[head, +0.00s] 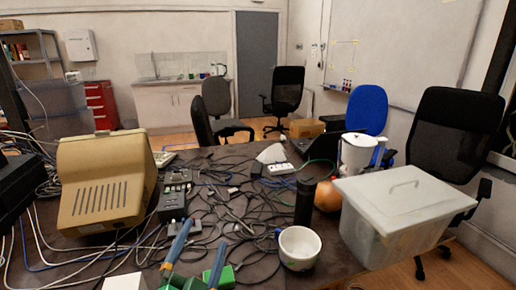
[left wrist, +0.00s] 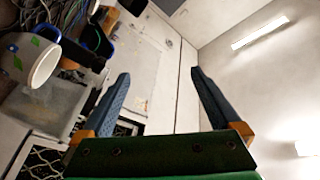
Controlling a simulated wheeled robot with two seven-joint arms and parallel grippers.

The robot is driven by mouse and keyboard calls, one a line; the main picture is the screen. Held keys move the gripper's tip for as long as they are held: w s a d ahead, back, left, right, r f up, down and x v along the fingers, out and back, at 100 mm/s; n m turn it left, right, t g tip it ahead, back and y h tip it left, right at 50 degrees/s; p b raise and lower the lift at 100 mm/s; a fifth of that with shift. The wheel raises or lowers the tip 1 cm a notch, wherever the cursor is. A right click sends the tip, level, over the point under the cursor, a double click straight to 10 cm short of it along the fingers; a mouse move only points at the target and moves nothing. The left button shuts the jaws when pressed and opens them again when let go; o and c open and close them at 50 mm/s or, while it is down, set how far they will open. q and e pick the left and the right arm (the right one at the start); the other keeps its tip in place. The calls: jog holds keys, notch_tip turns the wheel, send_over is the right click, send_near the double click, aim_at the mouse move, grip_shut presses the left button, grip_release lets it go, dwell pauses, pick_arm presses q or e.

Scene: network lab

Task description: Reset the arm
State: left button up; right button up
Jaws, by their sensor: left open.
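My left gripper (head: 204,233) rises from the bottom edge of the head view, with two blue fingers on a green body. In the left wrist view the same gripper (left wrist: 160,73) has its fingers wide apart, with nothing between them. The fingers point up and away, over the near part of the cluttered table (head: 270,270). The rest of the left arm is out of sight below the head view. My right gripper is in neither view.
A beige monitor (head: 105,185) and black device (head: 174,196) stand left. Tangled cables (head: 235,210) cover the middle.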

pick_arm(q)
jog(key=s+a+f+n+g+y, duration=0.25)
jog(key=s+f+g, duration=0.2)
jog(key=f, duration=0.45)
jog(key=s+a+f+n+g+y, duration=0.1)
jog(key=s+a+f+n+g, duration=0.35)
jog(key=f, duration=0.45)
jog(key=s+d+f+n+g, duration=0.1)
jog(key=s+f+g, duration=0.3)
jog(key=s, duration=0.3)
jog(key=s+f+n+g, duration=0.1)
jog(key=s+f+g, duration=0.2)
jog(key=s, duration=0.4)
notch_tip(320, 180, down, 17)
jog(key=s+g, duration=0.1)
jog(key=s, duration=0.1)
jog(key=s+a+f+g, duration=0.1)
jog(key=s+f, duration=0.8)
jog(key=s, duration=0.2)
jog(key=shift+s+a+f+m+g+h+p, duration=0.15)
jog(key=shift+s+a+m+g+h+p, duration=0.15)
jog(key=shift+s+a+m+h, duration=0.1)
